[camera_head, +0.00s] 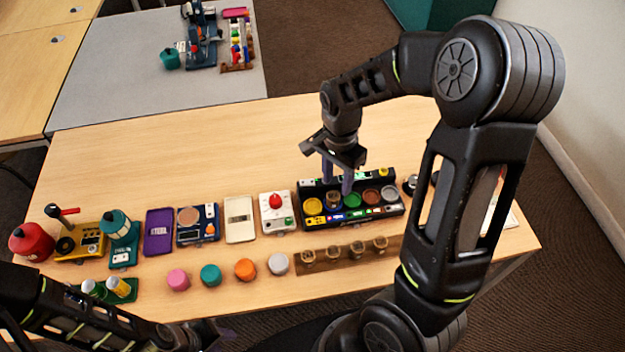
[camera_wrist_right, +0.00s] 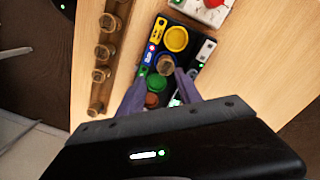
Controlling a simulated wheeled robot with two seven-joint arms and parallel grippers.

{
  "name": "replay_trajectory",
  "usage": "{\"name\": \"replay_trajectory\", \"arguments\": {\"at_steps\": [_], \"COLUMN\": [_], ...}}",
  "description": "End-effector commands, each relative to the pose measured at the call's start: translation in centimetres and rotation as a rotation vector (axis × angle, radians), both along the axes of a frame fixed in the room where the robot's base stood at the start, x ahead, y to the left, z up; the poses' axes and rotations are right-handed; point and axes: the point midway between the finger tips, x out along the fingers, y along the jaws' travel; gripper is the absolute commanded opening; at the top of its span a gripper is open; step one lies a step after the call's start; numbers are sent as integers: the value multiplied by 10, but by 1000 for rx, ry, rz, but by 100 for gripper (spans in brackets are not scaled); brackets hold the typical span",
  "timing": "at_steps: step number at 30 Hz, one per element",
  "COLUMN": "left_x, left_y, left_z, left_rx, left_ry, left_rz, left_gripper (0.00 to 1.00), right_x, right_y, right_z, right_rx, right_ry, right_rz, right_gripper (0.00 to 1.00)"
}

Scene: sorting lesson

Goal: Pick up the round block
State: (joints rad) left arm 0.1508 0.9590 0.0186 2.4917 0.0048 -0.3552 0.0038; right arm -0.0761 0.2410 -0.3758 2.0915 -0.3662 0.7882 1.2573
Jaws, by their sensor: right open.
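A black tray (camera_head: 375,213) with coloured round spots lies at the right of the table; it also shows in the right wrist view (camera_wrist_right: 198,62). A round brown wooden block (camera_head: 333,198) stands on it between a yellow and a green spot. In the right wrist view the block (camera_wrist_right: 166,64) appears just beyond my fingertips, roughly between them. My right gripper (camera_head: 338,186) is open and empty, pointing down over the tray. Its fingers (camera_wrist_right: 160,82) straddle a green spot in that view. My left gripper (camera_head: 215,337) is low at the front edge, its jaws unclear.
A wooden strip (camera_head: 320,266) with several round wooden pieces lies in front of the tray. Pink (camera_head: 178,279), teal (camera_head: 210,275), orange (camera_head: 245,269) and grey (camera_head: 278,264) round pieces stand left of it. A white device (camera_head: 277,211) adjoins the tray. The table behind is clear.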

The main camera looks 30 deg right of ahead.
Motion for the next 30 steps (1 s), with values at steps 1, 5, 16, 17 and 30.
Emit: {"name": "replay_trajectory", "arguments": {"at_steps": [1,5,16,17,30], "left_x": [-1,-1,-1,-1,-1], "left_y": [0,0,0,0,0], "left_z": [-1,-1,-1,0,1], "left_rx": [0,0,0,0,0], "left_ry": [2,2,2,2,2], "left_rz": [0,0,0,0,0], "left_gripper": [36,36,36,36,36], "right_x": [1,7,7,7,7], "right_y": [-1,-1,-1,-1,-1], "right_z": [-2,-2,-3,-5,-27], "right_rx": [-1,-1,-2,-2,-2], "right_ry": [-11,-33,-32,-32,-33], "right_rz": [-50,-134,-154,-154,-153], "right_gripper": [41,41,41,41,41]}}
